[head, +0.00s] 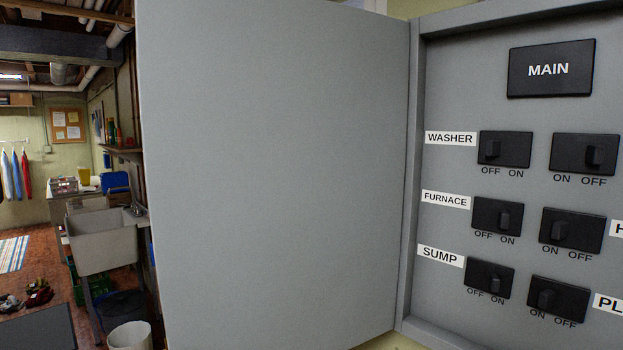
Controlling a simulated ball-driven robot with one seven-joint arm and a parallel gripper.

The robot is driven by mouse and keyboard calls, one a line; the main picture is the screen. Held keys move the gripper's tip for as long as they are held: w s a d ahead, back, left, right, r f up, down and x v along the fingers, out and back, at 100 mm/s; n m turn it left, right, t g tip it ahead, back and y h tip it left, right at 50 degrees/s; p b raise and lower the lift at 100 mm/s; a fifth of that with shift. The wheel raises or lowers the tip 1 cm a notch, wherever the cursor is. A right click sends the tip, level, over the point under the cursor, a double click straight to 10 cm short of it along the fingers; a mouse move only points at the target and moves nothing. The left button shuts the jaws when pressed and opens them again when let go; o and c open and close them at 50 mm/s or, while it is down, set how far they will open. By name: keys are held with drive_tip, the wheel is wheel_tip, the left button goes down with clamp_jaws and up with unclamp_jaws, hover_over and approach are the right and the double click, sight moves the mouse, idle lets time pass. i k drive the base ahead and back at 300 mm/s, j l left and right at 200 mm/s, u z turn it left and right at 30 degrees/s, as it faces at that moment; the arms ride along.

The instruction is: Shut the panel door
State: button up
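The panel door (275,170) is a large flat grey sheet filling the middle of the head view. It stands open, hinged along its right edge at the left side of the grey electrical panel (455,95). The panel's inside is exposed, with a black MAIN block (550,68) and rows of black breaker switches, among them WASHER (505,149), FURNACE (497,216) and SUMP (489,279). Labels at the right are cut off by the picture edge. My gripper is not in view.
Left of the door the basement opens up, with a utility sink (102,237), a white bin (130,336), hanging clothes (16,174) and a striped rug (13,254). A dark flat surface (38,328) lies at the lower left. Brown floor shows between them.

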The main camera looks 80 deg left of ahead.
sight(274, 134)
drive_tip(key=k+u, duration=0.35)
drive_tip(key=k+j+u, duration=0.1)
drive_tip(key=u, duration=0.3)
drive_tip(key=i+j+u, duration=0.15)
drive_tip(key=i+u, duration=0.65)
drive_tip(key=i+l, duration=0.1)
drive_tip(key=i, duration=0.2)
